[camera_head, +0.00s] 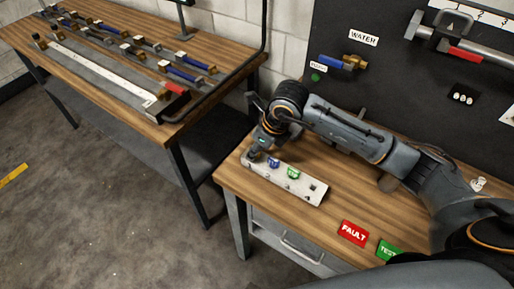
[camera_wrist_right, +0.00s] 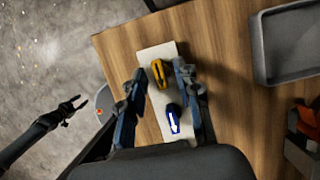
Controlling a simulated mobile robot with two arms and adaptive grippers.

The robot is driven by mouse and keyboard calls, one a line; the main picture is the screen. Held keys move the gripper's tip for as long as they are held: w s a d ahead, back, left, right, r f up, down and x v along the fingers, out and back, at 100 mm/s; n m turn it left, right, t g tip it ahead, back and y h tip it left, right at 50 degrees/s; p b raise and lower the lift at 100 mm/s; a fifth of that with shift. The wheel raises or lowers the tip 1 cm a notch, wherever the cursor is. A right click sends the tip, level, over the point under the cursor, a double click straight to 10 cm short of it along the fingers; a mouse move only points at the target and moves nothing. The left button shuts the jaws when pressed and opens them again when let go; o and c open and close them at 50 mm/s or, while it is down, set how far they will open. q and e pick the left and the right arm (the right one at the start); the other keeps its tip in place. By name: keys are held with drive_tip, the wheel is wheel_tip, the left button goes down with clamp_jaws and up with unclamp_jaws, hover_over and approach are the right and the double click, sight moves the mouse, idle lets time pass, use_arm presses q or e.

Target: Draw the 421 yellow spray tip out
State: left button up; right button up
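The yellow spray tip (camera_wrist_right: 158,73) stands in a pale holder strip (camera_wrist_right: 155,53) in the right wrist view. My right gripper (camera_wrist_right: 160,71) is open, its fingers on either side of the yellow tip with visible gaps. In the head view my right gripper (camera_head: 257,152) is over the left end of the holder (camera_head: 310,189) and hides the yellow tip. A blue tip (camera_wrist_right: 173,119) sits beside the yellow one. It also shows in the head view (camera_head: 272,163) with a green tip (camera_head: 293,173). My left gripper (camera_wrist_right: 69,110) appears open, off to the left.
The holder lies on a wooden bench near its left edge. A red FAULT card (camera_head: 354,233) and a green TEST card (camera_head: 388,250) lie at the front. A grey tray (camera_wrist_right: 295,45) is on the bench in the wrist view. Another bench (camera_head: 215,50) with several valves stands left.

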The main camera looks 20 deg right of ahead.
clamp_jaws()
drive_tip(key=shift+r, duration=0.65)
drive_tip(key=shift+r, duration=0.1)
drive_tip(key=shift+r+p, duration=1.55)
drive_tip(key=shift+r, duration=0.85)
